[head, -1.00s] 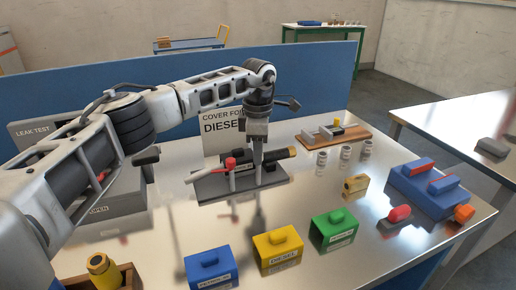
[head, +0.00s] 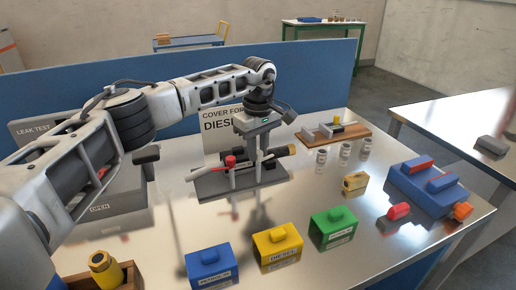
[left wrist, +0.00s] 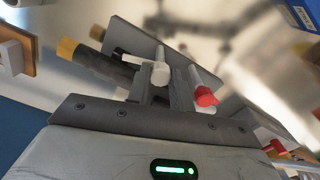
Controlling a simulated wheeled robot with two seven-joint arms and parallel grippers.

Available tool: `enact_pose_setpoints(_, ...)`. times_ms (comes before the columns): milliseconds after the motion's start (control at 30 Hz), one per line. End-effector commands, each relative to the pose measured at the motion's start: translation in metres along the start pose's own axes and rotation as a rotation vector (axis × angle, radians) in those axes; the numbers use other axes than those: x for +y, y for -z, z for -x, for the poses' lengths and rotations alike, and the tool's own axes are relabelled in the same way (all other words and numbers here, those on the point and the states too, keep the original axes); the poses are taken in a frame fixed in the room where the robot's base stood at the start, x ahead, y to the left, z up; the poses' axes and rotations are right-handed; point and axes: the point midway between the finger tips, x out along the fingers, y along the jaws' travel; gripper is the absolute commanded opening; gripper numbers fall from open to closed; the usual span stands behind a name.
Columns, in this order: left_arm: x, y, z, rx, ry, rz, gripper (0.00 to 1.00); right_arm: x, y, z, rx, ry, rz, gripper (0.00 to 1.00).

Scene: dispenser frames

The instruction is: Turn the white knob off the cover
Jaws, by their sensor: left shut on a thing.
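My left gripper (head: 258,163) points down over a black, brass-tipped nozzle on a grey plate (head: 215,187), in front of the sign reading "COVER FOR DIESEL" (head: 212,143). In the left wrist view the white knob (left wrist: 160,72) shows at the fingertips, and the jaws are shut on it. In the head view the gripper hides this knob. A red knob (head: 230,160) stands on a pale post just left of the gripper; it also shows in the left wrist view (left wrist: 205,97). The nozzle's brass tip also shows in the left wrist view (left wrist: 67,48).
Blue (head: 212,268), yellow (head: 278,247) and green (head: 333,229) blocks stand along the front. A blue block with red parts (head: 430,190) is at the right. Small metal cylinders (head: 344,150) and a wooden-based fixture (head: 335,133) stand right of the plate. A blue panel closes the back.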

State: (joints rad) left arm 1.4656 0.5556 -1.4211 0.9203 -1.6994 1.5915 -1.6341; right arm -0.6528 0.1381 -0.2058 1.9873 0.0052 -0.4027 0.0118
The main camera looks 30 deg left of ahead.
Motion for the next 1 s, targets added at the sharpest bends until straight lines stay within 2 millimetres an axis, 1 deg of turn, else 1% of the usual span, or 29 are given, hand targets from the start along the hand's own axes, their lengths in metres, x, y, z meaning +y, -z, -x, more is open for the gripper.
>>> enact_pose_setpoints(100,0.0008,-0.0007,0.0011,-0.001,-0.003,-0.048,0.00,-0.0001,0.0009,0.0002,0.001,0.000,0.000,0.36)
enact_pose_setpoints(300,0.0008,-0.0008,0.0011,-0.002,-0.003,-0.090,0.00,-0.0002,0.0026,0.0007,0.005,0.001,0.000,0.36)
enact_pose_setpoints(767,0.0008,-0.0008,0.0012,-0.001,-0.003,-0.102,0.00,-0.0007,0.0025,0.0010,0.004,0.002,0.000,0.36)
enact_pose_setpoints(800,0.0008,-0.0008,0.0012,-0.001,-0.003,-0.101,0.33,-0.0008,0.0023,0.0011,0.004,0.002,0.000,0.36)
enact_pose_setpoints(833,0.0008,-0.0008,0.0012,-0.001,-0.003,-0.101,0.42,-0.0008,0.0021,0.0011,0.003,0.002,0.000,0.36)
enact_pose_setpoints(867,0.0007,-0.0008,0.0011,-0.001,-0.002,-0.101,0.44,-0.0008,0.0020,0.0011,0.003,0.002,0.001,0.36)
enact_pose_setpoints(1000,0.0005,-0.0006,0.0007,-0.001,-0.002,-0.100,0.44,-0.0007,0.0010,0.0012,0.001,0.002,0.002,0.36)
